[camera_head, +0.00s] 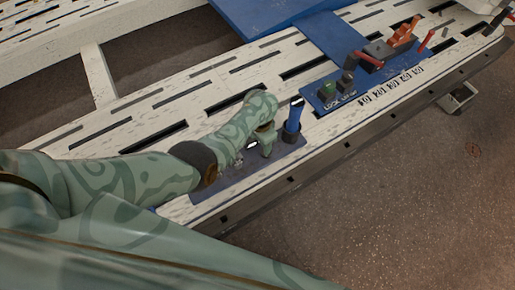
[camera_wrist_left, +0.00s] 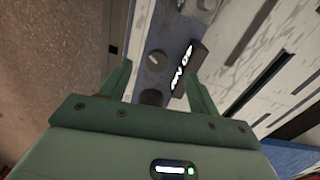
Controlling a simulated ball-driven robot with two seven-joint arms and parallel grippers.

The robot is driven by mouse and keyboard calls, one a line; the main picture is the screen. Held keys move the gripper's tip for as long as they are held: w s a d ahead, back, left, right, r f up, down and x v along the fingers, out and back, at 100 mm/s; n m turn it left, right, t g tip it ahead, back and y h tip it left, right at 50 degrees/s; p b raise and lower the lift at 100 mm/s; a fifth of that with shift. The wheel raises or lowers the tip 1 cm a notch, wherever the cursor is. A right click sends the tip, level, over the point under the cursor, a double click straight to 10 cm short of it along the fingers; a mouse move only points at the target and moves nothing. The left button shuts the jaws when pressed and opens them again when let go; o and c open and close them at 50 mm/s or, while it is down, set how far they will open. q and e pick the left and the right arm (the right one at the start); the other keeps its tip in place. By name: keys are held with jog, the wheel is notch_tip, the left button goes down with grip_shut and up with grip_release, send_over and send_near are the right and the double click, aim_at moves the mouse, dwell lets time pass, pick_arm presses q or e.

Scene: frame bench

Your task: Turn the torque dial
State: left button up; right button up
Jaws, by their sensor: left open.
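In the left wrist view, a dark round knob (camera_wrist_left: 157,58), which looks like the torque dial, sits on a blue panel (camera_wrist_left: 140,45) just beyond my fingertips. A second dark round part (camera_wrist_left: 152,97) lies nearer, between the fingers. I cannot read which one is marked torque. My left gripper (camera_wrist_left: 158,76) is open, with one finger on each side of these parts and nothing visibly held. In the head view my left gripper (camera_head: 262,147) is low over the blue panel (camera_head: 288,158), and its hand hides the dial. My right gripper is not in view.
A blue upright handle (camera_head: 292,120) stands close right of the left gripper. Farther right is a second blue panel (camera_head: 325,97) with knobs and a red lever (camera_head: 369,59).

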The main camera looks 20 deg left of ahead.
pick_arm(q)
notch_tip(320, 180, up, 6)
jog(key=p, duration=0.3)
jog(key=shift+r, duration=0.25)
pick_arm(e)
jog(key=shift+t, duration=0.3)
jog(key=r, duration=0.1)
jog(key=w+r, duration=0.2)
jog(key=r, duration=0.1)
